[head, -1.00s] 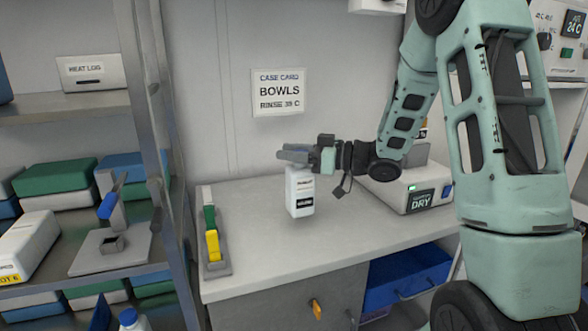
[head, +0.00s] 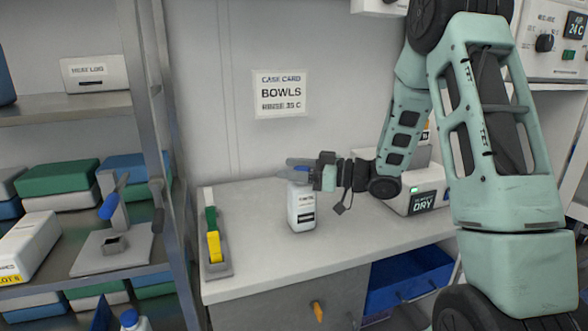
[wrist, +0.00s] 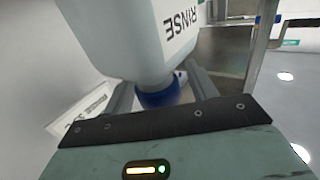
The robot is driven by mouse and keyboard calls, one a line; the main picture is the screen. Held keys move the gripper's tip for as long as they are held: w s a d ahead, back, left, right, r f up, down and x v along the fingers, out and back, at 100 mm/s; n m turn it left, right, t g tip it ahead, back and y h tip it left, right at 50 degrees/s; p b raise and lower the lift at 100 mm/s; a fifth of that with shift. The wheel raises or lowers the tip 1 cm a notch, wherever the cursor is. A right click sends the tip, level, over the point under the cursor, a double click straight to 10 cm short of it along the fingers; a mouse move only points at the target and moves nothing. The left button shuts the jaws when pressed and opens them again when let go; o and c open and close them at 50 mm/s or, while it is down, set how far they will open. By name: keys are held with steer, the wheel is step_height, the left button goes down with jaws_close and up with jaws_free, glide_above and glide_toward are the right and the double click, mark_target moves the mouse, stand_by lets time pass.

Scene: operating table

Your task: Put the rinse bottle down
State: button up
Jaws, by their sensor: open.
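The rinse bottle (head: 302,208) is white with a dark-printed label and stands upright on the pale counter (head: 262,262). In the wrist view its body (wrist: 150,35) shows upside down with the word RINSE, and its blue cap (wrist: 162,94) sits between my two fingers. My gripper (head: 297,170) reaches in from the right at the height of the bottle's top. In the wrist view my gripper (wrist: 160,88) is open, with a finger on each side of the cap. The underside of the bottle is hidden.
A grey holder (head: 218,268) with a green and yellow item lies left of the bottle. A white box marked DRY (head: 425,202) stands to the right, behind my arm. A metal shelf post (head: 150,150) rises at the left.

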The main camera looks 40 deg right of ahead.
steer(key=shift+r, duration=0.25)
steer(key=b+v, duration=0.1)
steer(key=v, duration=1.1)
steer(key=shift+f, duration=0.15)
